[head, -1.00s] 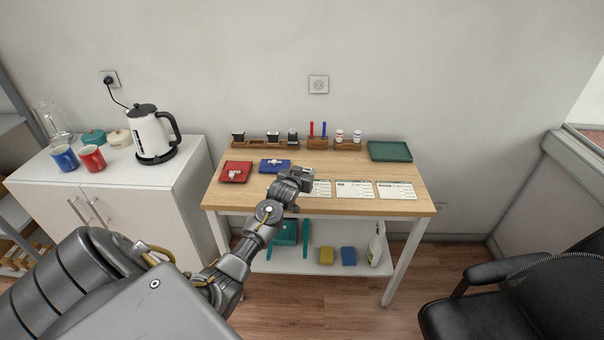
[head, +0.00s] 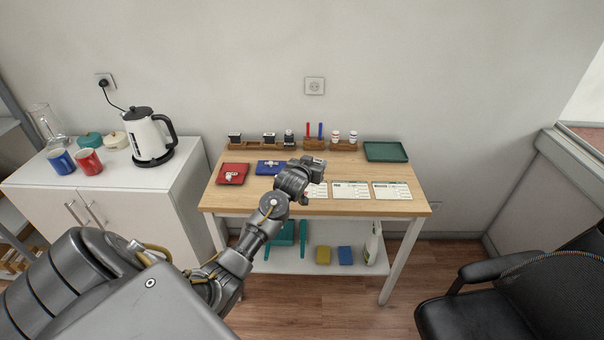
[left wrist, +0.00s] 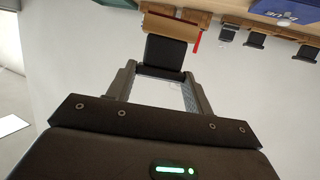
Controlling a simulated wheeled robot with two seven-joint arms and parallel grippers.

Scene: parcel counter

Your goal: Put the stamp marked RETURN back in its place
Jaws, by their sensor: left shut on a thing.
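My left gripper (head: 314,163) is above the counter, in front of the pen holder. In the left wrist view its fingers (left wrist: 160,80) are shut on a black block-shaped stamp (left wrist: 165,53); no marking on it can be read. The wooden stamp rack (head: 252,146) stands along the back of the counter. It holds a stamp at its left end (head: 235,137) and two toward its right, one (head: 269,138) beside another (head: 289,138). A gap shows between the left stamp and the other two. My right gripper is not in view.
A red ink pad (head: 233,174) and a blue one (head: 269,167) lie in front of the rack. A pen holder (head: 314,144), small bottles (head: 353,137) and a green tray (head: 386,152) stand to its right. Printed cards (head: 351,190) lie near the front edge.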

